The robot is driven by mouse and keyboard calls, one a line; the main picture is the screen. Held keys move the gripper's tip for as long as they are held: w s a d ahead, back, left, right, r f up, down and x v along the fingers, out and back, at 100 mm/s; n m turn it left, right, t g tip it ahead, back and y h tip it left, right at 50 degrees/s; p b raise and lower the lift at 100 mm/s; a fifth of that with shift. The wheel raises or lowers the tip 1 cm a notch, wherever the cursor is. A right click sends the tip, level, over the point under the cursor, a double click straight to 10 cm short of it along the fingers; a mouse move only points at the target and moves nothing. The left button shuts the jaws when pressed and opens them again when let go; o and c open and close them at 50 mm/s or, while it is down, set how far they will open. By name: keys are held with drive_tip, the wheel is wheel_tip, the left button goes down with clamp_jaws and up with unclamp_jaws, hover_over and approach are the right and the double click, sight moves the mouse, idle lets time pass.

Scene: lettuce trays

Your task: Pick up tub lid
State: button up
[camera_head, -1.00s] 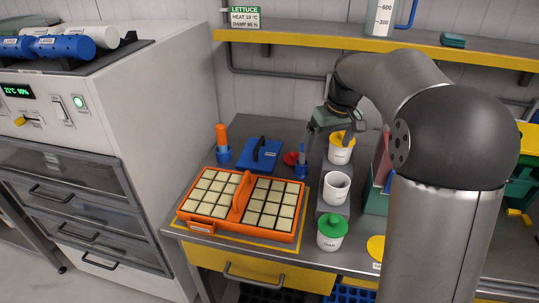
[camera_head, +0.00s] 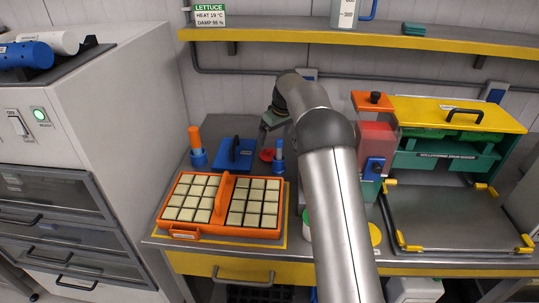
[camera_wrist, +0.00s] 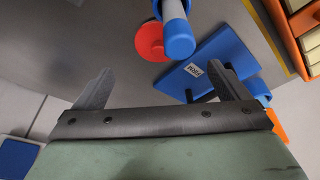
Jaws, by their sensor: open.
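A round red lid (camera_head: 267,154) with a knob lies on the bench between a blue tray-like block and a blue holder. It also shows in the wrist view (camera_wrist: 148,40), partly covered by the blue holder with its stick. My gripper (camera_head: 266,133) is open and empty, above and just behind the red lid; its two fingers show apart in the wrist view (camera_wrist: 165,88). A green lid (camera_head: 307,217) shows only as a sliver beside my arm. A yellow disc (camera_head: 375,233) lies at the bench front. My arm hides most of the tubs.
The blue holder with a stick (camera_head: 278,158) stands close right of the red lid. The blue block with a black handle (camera_head: 236,153) is left of it. An orange seed tray (camera_head: 226,182) lies in front. A yellow-lidded green box (camera_head: 459,114) stands right. A shelf (camera_head: 380,38) runs above.

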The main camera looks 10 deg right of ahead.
sight(270, 150)
drive_tip(key=p+x, duration=0.2)
drive_tip(key=x, duration=0.7)
drive_tip(key=shift+w, duration=0.1)
drive_tip(key=shift+c, duration=0.3)
drive_tip(key=c, duration=1)
